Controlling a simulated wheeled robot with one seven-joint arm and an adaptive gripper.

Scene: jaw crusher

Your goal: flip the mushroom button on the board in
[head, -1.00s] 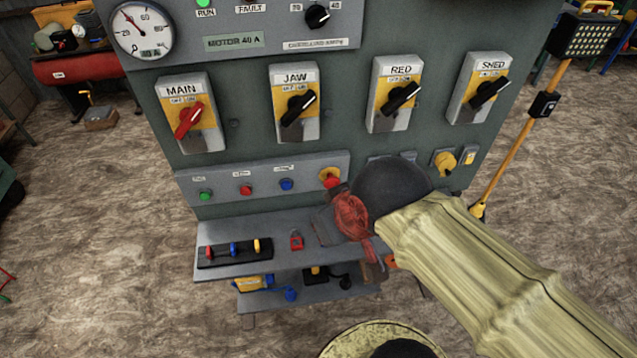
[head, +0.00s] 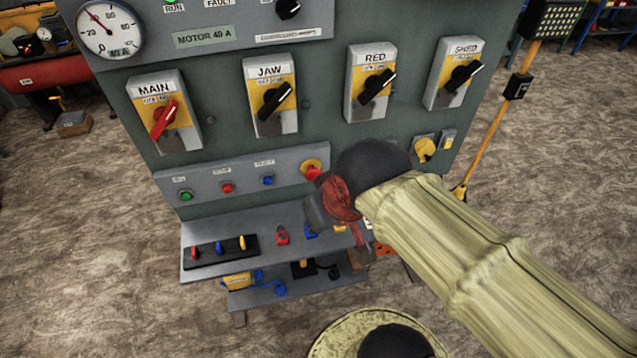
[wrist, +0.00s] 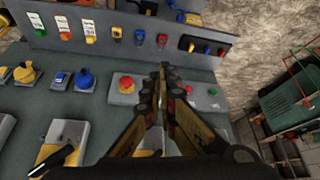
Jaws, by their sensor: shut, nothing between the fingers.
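The red mushroom button (head: 312,172) sits on a round yellow plate at the right end of the button strip. In the wrist view the mushroom button (wrist: 126,84) shows whole, with a red cap on a yellow ring. My gripper (wrist: 162,72) is shut and empty just to its right there, with a visible gap in the picture. I cannot tell whether the cap is in or out. The gap in depth is unclear.
Green (head: 186,195), red (head: 227,188) and blue (head: 268,180) buttons share the strip. Rotary switches, such as JAW (head: 272,97), stand out above. A shelf (head: 215,268) with padlocks juts out below. A yellow knob (head: 425,149) sits to the right, past my arm.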

